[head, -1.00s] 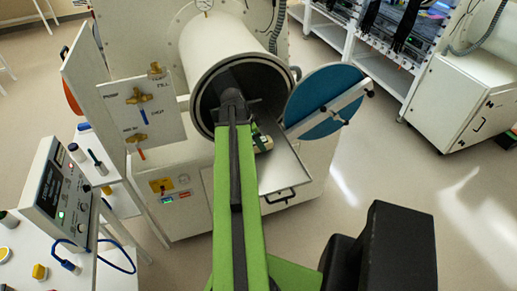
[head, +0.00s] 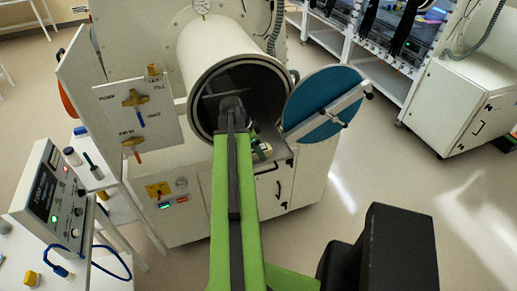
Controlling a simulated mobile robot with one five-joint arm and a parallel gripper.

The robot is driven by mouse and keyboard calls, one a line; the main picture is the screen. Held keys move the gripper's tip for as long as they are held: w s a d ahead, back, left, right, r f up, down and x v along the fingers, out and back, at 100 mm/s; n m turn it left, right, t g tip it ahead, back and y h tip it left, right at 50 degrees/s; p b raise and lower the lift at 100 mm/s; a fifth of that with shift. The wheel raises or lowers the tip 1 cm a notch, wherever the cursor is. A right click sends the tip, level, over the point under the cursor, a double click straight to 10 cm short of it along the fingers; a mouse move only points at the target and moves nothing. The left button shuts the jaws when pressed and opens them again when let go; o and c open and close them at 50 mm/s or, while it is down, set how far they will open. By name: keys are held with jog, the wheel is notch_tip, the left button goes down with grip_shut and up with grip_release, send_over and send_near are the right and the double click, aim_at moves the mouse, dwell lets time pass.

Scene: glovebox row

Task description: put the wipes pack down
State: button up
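A small white and green item (head: 262,150), which may be the wipes pack, shows just right of my arm at the mouth of the round chamber. It appears to be on the metal tray (head: 277,149), but my arm hides part of it. My gripper (head: 231,103) points into the open chamber (head: 262,88). Its fingertips are hidden behind the dark wrist, so I cannot see whether they are open or hold anything. The tray sticks out only a little from the chamber mouth.
The blue round chamber door (head: 318,105) stands open at the right. A valve panel (head: 137,110) is left of the chamber. A side table with an instrument box (head: 52,200) stands at the left. The floor (head: 400,190) at the right is clear.

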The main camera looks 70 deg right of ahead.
jog(key=p+v, duration=1.1)
jog(key=v, duration=0.1)
jog(key=shift+w+r, duration=0.1)
jog(key=shift+r, duration=0.05)
jog(key=w+a+f+n+t, duration=0.1)
jog(key=w+a+n+t, duration=0.2)
jog(key=w+a+n, duration=1.5)
jog(key=w+a+n+y, duration=0.1)
jog(key=w+a+n, duration=0.2)
jog(key=a, duration=0.9)
jog(key=w+a+n+y, duration=0.1)
jog(key=w+a+n, duration=0.3)
jog(key=a, duration=0.8)
jog(key=w+a+n, duration=0.3)
jog(key=w+a, duration=0.3)
jog(key=a, duration=0.6)
jog(key=shift+w+a+f+y, duration=0.2)
jog(key=shift+a+f+y, duration=0.2)
